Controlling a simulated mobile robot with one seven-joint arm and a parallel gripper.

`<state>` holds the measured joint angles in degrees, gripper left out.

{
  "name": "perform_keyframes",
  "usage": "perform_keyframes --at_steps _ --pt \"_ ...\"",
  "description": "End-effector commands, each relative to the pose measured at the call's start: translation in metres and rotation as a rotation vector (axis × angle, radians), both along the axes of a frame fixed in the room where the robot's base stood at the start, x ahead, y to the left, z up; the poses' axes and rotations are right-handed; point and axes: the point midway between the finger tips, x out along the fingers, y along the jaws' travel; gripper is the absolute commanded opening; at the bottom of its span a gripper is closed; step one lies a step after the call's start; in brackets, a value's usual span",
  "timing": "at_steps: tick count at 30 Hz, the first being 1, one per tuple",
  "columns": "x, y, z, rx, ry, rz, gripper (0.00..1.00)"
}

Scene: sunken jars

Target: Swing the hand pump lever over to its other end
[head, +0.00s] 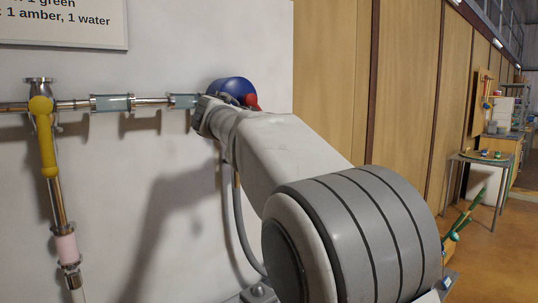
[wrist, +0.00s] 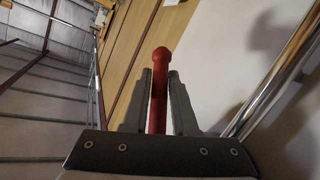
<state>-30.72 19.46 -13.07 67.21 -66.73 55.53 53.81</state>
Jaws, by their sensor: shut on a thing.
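The hand pump has a blue round body (head: 232,87) on the white wall at the end of the pipe run, partly hidden by my arm. Its red lever (head: 251,101) shows just right of the blue body in the head view. In the wrist view the red lever (wrist: 159,90) stands between the two fingers of my gripper (wrist: 160,95), its rounded tip reaching past the fingertips. My gripper is shut on the lever. In the head view my gripper is hidden behind my arm.
A steel pipe with pale sight glasses (head: 111,103) runs along the wall to the left. A yellow-handled valve (head: 43,125) sits on it above a pink section (head: 66,247). A grey hose (head: 240,225) hangs below the pump. A side table (head: 487,158) stands far right.

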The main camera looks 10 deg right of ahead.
Motion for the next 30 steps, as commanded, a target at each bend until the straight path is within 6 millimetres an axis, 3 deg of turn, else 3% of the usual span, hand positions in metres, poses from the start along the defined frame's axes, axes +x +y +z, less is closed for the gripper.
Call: perform_keyframes --at_steps 23,24,28,30 --pt "0.003 -0.006 0.011 -0.074 -0.055 0.002 0.0" --pt "0.003 -0.006 0.011 -0.074 -0.055 0.002 0.3" --pt "0.004 -0.006 0.01 -0.073 -0.052 0.002 0.53" --pt "0.004 -0.005 0.009 -0.072 -0.05 0.001 0.56"
